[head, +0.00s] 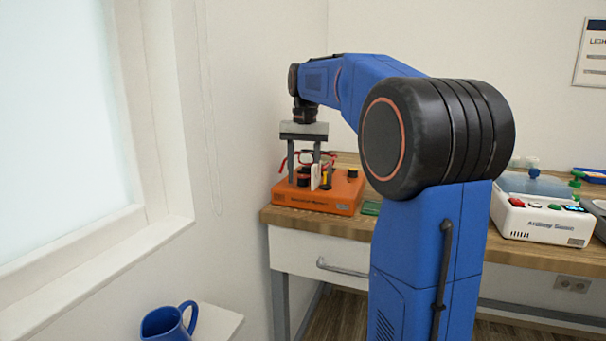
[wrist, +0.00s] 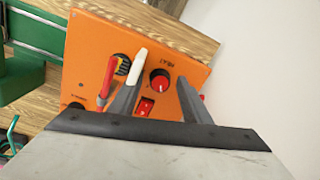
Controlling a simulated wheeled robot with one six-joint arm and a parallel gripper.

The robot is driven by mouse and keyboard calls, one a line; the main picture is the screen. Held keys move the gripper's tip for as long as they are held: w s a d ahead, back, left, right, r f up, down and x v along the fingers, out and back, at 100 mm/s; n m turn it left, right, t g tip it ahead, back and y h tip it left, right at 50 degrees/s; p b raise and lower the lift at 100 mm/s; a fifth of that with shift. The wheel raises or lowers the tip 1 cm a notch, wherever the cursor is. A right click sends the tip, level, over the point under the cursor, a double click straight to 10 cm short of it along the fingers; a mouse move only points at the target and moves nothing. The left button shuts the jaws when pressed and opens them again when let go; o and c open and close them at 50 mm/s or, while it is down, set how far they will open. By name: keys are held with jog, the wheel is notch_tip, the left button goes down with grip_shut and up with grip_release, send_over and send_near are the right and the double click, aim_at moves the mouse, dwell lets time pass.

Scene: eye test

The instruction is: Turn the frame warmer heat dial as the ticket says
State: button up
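The frame warmer is an orange box (head: 315,196) at the bench's left end; its orange top also shows in the wrist view (wrist: 190,68). A red dial with a black rim and white mark (wrist: 160,82) sits on it, beside small dark lettering. A red switch (wrist: 145,107) is close by. My gripper (wrist: 160,80) points down at the box, fingers apart on either side of the dial, with gaps visible; contact is not seen. In the head view my gripper (head: 305,163) is over the box. I cannot make out a readable ticket.
Red glasses (wrist: 108,82) and a white upright piece (wrist: 139,62) stand close to one finger. A white device (head: 540,222) stands right on the wooden bench (head: 500,243). A wall is close on the left. A blue mug (head: 165,322) is at lower left.

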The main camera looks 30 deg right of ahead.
aim_at(305, 177)
notch_tip(305, 177, up, 17)
jog(key=shift+s+d+r, duration=0.15)
jog(key=shift+d+r, duration=0.05)
jog(key=shift+d, duration=0.05)
dwell(0.5)
dwell(0.5)
